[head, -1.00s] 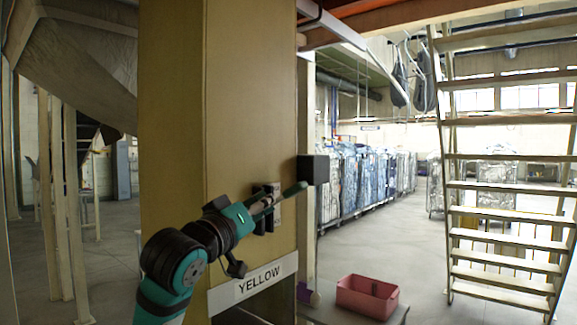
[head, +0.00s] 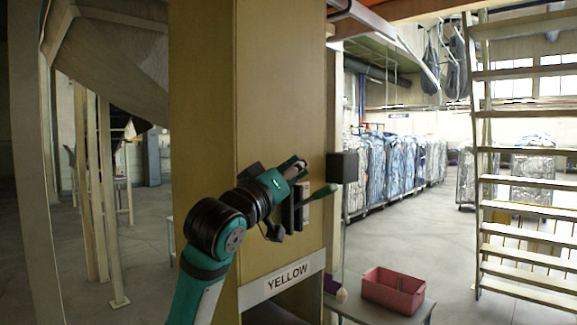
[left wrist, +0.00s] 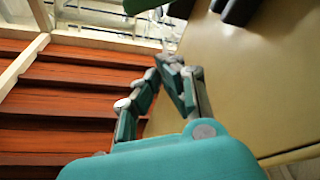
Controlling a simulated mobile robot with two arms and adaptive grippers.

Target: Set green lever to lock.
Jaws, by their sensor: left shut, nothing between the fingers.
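The green lever (head: 323,191) sticks out to the right from a dark mount (head: 296,206) on the tan column, tilted slightly upward. My left gripper (head: 299,164) is shut and empty, just above and left of the lever, in front of the column. I cannot tell whether it touches the lever. In the left wrist view, the shut fingertips (left wrist: 172,64) point up the picture, and a green part, probably the lever (left wrist: 146,4), shows at the top edge beyond them. My right gripper is not in view.
A black box (head: 342,167) juts from the column's right edge beside the lever. A "YELLOW" label (head: 287,277) sits below on the column. A pink bin (head: 393,290) stands on a low table at lower right. Stairs (head: 525,180) rise at the right.

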